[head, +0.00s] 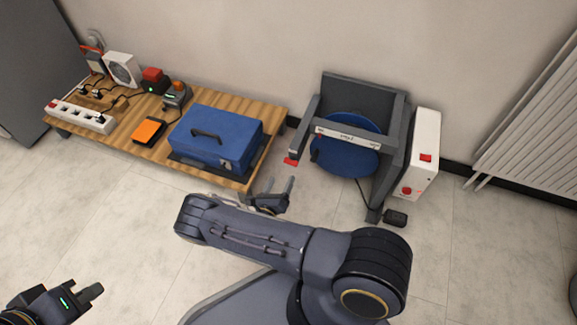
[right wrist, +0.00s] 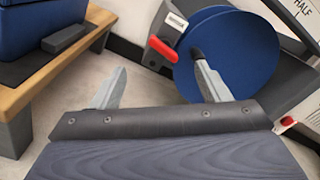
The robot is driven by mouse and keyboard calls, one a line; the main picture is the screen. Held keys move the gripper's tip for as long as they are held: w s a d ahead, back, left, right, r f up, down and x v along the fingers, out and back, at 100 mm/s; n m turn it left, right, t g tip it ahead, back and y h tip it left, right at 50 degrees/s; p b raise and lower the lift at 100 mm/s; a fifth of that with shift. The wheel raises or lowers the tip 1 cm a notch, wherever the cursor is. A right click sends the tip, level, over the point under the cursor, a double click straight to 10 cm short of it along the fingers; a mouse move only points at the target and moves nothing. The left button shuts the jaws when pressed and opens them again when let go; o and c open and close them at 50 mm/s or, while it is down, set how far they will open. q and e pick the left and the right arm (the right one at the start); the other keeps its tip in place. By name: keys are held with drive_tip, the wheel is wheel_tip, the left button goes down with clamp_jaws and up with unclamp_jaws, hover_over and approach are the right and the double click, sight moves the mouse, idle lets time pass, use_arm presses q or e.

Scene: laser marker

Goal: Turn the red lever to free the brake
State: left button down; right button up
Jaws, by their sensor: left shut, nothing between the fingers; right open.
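The red lever (right wrist: 162,47) sticks out beside the blue disc (right wrist: 228,55) of the grey machine in the right wrist view. In the head view the lever (head: 291,161) is a small red piece at the left side of the machine frame (head: 365,95). My right gripper (head: 276,184) is open and empty, a little in front of the lever and apart from it. In the right wrist view its fingers (right wrist: 155,75) stand wide apart, with the lever beyond them, toward the right finger. My left gripper (head: 90,291) is shut and empty at the lower left, over the floor.
A low wooden table (head: 150,153) at the left holds a blue case (head: 215,138), a power strip (head: 80,117), an orange device (head: 149,131) and several small devices. A white box (head: 423,150) with red buttons adjoins the machine. A radiator (head: 535,120) is at the right.

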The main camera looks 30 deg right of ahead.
sight(290, 164)
drive_tip(key=w+d+m+b, duration=0.1)
drive_tip(key=d+m, duration=0.1)
drive_tip(key=m, duration=0.1)
drive_tip(key=w+d+m, duration=0.2)
drive_tip(key=w+d+m+b, duration=0.1)
drive_tip(key=d+m, duration=0.1)
drive_tip(key=m, duration=0.1)
drive_tip(key=shift+w+d+m+b, duration=0.2)
drive_tip(key=shift+w+m+b, duration=0.1)
drive_tip(key=shift+w+b, duration=0.05)
drive_tip(key=shift+c, duration=0.3)
